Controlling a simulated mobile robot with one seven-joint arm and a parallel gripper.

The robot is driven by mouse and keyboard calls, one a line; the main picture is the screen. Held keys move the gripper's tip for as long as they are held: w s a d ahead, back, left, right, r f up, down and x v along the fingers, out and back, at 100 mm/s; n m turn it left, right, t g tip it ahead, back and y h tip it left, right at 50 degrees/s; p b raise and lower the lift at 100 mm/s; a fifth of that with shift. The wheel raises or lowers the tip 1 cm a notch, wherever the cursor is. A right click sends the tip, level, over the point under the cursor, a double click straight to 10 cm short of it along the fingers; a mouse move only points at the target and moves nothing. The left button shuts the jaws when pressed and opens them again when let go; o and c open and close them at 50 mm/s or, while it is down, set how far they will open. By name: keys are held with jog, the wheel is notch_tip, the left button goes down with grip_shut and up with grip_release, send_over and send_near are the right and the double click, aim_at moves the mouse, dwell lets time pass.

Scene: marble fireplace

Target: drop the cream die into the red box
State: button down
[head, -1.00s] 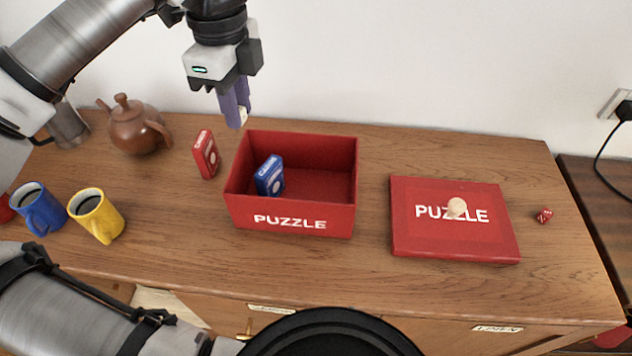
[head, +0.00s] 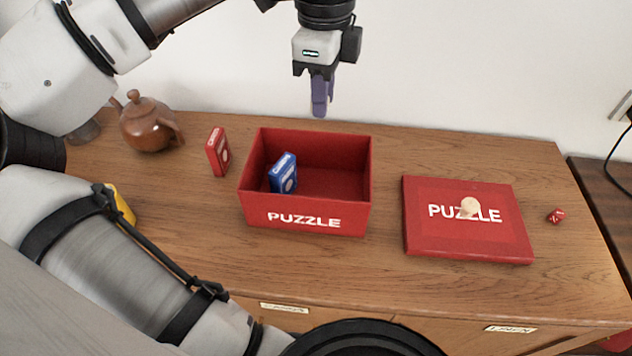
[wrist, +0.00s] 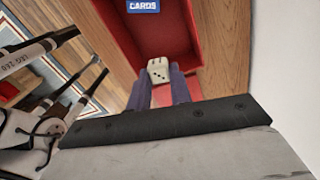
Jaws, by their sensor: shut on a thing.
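The cream die (wrist: 158,70) shows in the wrist view between the tips of my gripper's two purple fingers. My gripper (head: 319,112) is shut on it and points down, above the back edge of the red box. In the head view the fingers hide the die. The red box (head: 305,219), marked PUZZLE, stands open on the wooden cabinet top. It also shows in the wrist view (wrist: 187,30), beyond the die. A blue card pack (head: 284,173) stands inside the box at its left.
A red card pack (head: 217,152) stands left of the box, with a brown teapot (head: 148,124) farther left. The red puzzle lid (head: 467,243) lies right, with a pale rounded piece (head: 470,206) on it. A red die (head: 557,215) lies beyond. My arm partly hides a yellow mug (head: 122,205).

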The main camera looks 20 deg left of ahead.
notch_tip(320, 180, down, 6)
jog(key=b, duration=0.3)
jog(key=c, duration=1.2)
grip_release()
jog(key=shift+r, duration=0.15)
notch_tip(320, 180, up, 8)
jog(key=p, duration=0.4)
jog(key=shift+f, duration=0.25)
jog(key=shift+f, duration=0.1)
